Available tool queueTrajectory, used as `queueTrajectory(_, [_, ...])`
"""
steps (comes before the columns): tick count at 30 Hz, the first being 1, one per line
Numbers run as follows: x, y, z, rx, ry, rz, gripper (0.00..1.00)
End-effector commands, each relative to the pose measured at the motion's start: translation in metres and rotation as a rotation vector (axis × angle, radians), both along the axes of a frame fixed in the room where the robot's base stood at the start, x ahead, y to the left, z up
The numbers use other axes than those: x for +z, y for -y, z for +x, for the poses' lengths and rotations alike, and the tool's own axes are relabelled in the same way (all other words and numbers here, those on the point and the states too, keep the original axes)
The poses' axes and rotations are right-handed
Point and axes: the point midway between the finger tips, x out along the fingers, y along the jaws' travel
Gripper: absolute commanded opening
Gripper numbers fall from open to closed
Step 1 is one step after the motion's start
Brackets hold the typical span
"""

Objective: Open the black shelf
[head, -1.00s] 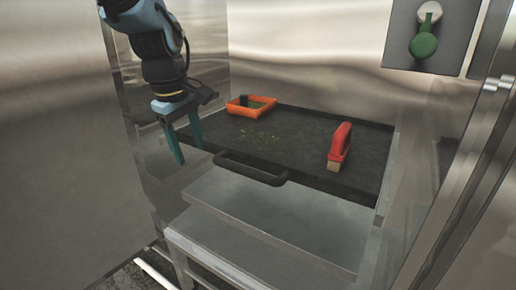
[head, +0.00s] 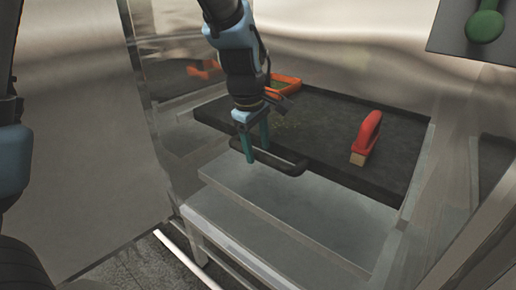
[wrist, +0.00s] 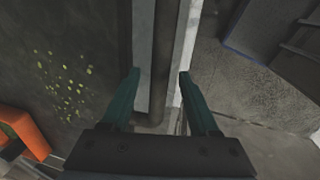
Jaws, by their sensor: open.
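The black shelf (head: 318,128) is a flat dark tray inside the steel cabinet, with a black bar handle (head: 286,164) on its front edge. My gripper (head: 259,155) points down at the left part of the handle. Its two teal fingers are open. In the wrist view the handle bar (wrist: 164,50) runs between the spread fingers (wrist: 160,76), with a gap visible on both sides. The shelf surface (wrist: 85,45) shows at the left there, with yellowish specks on it.
A grey metal ledge (head: 270,200) lies below the shelf. Steel walls flank it. A green knob (head: 485,25) is upper right.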

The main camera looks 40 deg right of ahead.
Motion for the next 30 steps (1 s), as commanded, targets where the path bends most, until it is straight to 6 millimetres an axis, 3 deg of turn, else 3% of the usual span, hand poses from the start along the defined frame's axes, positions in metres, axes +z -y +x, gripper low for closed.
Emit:
queueTrajectory(13, [-0.0106,0.0019,0.0003,0.000,0.000,0.000,0.60])
queueTrajectory(27, [-0.0104,0.0017,0.0003,0.000,0.000,0.000,0.07])
queueTrajectory(30, [-0.0104,0.0017,0.0003,0.000,0.000,0.000,0.00])
